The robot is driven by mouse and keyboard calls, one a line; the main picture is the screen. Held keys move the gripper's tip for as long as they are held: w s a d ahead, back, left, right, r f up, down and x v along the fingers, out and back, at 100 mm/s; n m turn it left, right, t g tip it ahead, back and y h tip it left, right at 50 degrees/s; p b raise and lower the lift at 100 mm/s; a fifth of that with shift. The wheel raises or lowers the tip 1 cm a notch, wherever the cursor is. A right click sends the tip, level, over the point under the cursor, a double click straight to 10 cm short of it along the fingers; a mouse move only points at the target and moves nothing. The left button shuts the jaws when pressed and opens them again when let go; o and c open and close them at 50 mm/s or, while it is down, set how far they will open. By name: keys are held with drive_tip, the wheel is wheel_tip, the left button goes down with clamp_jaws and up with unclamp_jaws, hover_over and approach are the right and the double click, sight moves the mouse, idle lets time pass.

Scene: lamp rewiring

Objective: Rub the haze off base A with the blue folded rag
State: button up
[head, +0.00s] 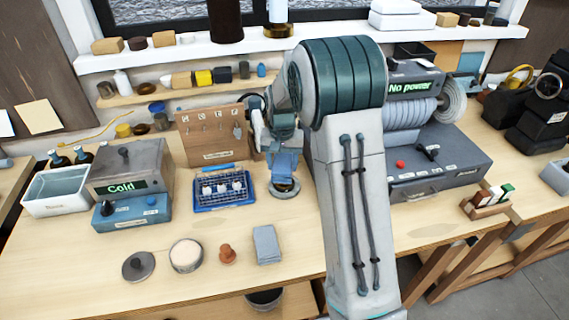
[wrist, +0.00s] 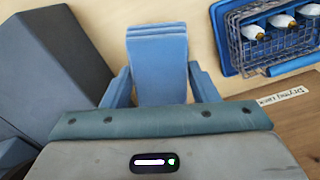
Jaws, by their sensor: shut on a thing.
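The blue folded rag (wrist: 158,58) is upright between my gripper's fingers (wrist: 160,88) in the wrist view, its layered edge showing. In the head view my gripper (head: 284,160) points down with the blue rag (head: 284,178) at its tip. A round lamp base (head: 285,193) with a dark rim lies on the bench right under it; the rag covers part of its top. I cannot tell whether the rag touches it, nor read a label on it. The haze cannot be made out. The base is hidden in the wrist view.
A blue tray with a wire rack of white bulbs (head: 222,205) stands just left of the base. A grey-blue folded cloth (head: 267,244), terracotta piece (head: 227,254) and round tin (head: 186,255) lie in front. A pegboard (head: 212,135) stands behind; a grey machine (head: 440,165) stands right.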

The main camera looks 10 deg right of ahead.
drive_tip(key=shift+r+p, duration=0.45)
drive_tip(key=shift+r, duration=0.55)
drive_tip(key=s+r+p, duration=0.1)
drive_tip(key=s+r, duration=0.4)
drive_tip(key=s, duration=0.1)
idle(0.5)
